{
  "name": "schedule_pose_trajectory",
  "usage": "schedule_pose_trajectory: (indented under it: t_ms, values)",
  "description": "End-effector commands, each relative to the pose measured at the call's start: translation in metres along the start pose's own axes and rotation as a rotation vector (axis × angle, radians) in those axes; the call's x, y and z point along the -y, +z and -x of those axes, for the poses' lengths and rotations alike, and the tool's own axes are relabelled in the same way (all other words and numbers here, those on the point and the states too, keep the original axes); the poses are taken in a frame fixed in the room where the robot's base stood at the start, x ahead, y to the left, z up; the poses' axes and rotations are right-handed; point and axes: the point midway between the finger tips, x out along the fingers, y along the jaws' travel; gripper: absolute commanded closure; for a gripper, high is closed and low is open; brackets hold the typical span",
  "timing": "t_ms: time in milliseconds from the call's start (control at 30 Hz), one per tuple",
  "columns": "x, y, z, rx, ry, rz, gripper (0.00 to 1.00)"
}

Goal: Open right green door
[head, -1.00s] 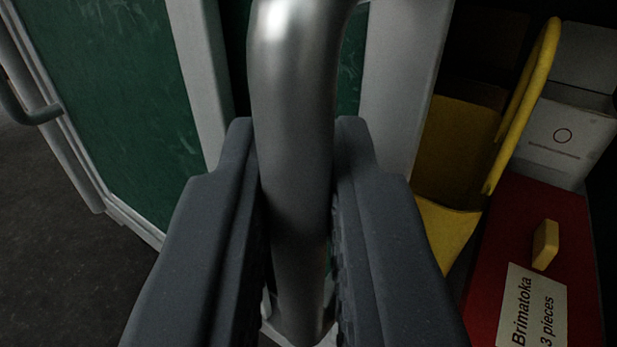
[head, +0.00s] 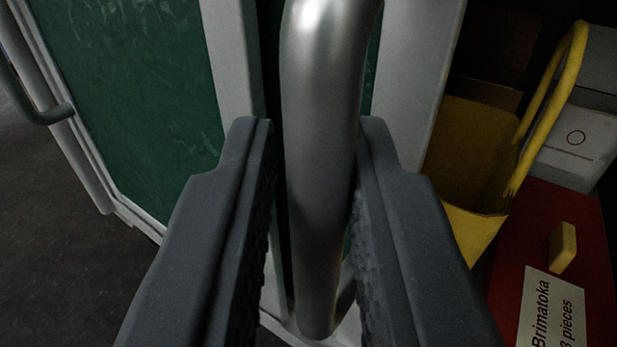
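A thick silver metal handle (head: 322,130) stands upright between the fingers of my gripper (head: 312,135). My gripper is open around it. A dark gap shows between the left finger and the handle, while the right finger lies close beside it; I cannot tell whether it touches. Behind the handle is a narrow view of a green panel with a white frame (head: 420,70), the door that bears this handle. To the left is another green panel (head: 140,90) in a white frame, with a grey handle (head: 45,115) at the far left edge.
Right of the white frame is an open dark space. It holds a yellow container (head: 470,150) with a curved yellow handle, a red box (head: 540,230) with a yellow knob and label, and a white box (head: 575,150). Dark floor (head: 60,270) is clear at lower left.

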Motion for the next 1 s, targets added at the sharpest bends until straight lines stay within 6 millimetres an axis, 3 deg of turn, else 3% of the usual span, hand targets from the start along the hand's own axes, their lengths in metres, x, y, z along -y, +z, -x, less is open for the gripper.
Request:
schedule_pose_trajectory:
  t_ms: [167, 600, 800, 1000]
  values:
    - [0.001, -0.001, 0.019, 0.006, -0.001, 0.0, 0.83]
    - [0.0, 0.002, 0.105, 0.009, -0.001, 0.002, 0.83]
    - [0.001, 0.002, 0.128, 0.004, -0.001, 0.0, 0.83]
    - [0.001, 0.002, 0.136, 0.004, -0.002, 0.0, 0.83]
